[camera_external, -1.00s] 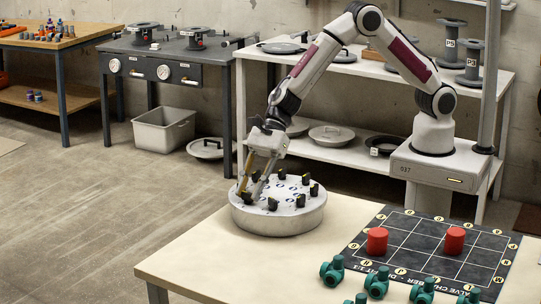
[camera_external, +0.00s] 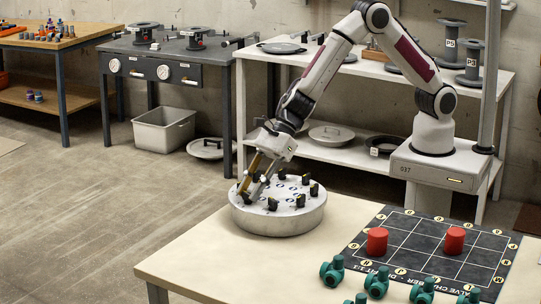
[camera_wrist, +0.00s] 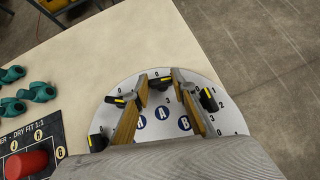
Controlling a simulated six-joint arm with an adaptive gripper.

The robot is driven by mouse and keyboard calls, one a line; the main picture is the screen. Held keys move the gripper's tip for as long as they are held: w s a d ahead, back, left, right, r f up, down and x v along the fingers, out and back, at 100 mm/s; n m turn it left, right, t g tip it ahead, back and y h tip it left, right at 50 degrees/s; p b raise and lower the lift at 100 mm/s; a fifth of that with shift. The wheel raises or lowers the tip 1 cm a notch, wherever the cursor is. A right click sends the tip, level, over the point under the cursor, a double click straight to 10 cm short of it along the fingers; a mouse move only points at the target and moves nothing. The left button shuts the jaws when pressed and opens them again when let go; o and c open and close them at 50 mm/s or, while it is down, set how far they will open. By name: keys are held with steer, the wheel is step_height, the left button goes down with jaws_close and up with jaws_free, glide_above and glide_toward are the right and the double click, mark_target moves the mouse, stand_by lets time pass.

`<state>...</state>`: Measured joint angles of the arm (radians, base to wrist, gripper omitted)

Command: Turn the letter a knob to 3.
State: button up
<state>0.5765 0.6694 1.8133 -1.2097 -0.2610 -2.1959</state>
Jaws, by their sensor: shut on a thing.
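A round metal drum (camera_external: 278,222) stands on the pale table's corner, with several black knobs in a ring on its white top. Blue discs inside the ring carry letters; H, the letter A disc (camera_wrist: 162,112) and B show in the wrist view. The letter A knob (camera_wrist: 160,82), black with a yellow mark, lies outward from A, between my fingers. My gripper (camera_external: 249,195) reaches down at a tilt to the drum's left side. In the wrist view my gripper (camera_wrist: 158,78) has a tan finger on each side of this knob. Finger contact and the exact pointer reading are too small to tell.
Neighbouring knobs (camera_wrist: 208,98) stand close beside my fingers. Green valve parts (camera_external: 332,270) and a dark grid mat (camera_external: 430,252) with two red cylinders (camera_external: 377,241) lie at the right. The table between drum and mat is clear.

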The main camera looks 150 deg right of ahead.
steer(key=shift+w+r+m+h, duration=0.1)
steer(key=shift+r+m+h, duration=0.05)
steer(key=shift+m+h, duration=0.2)
stand_by(0.6)
steer(key=o, duration=1.1)
steer(key=shift+v, duration=5.95)
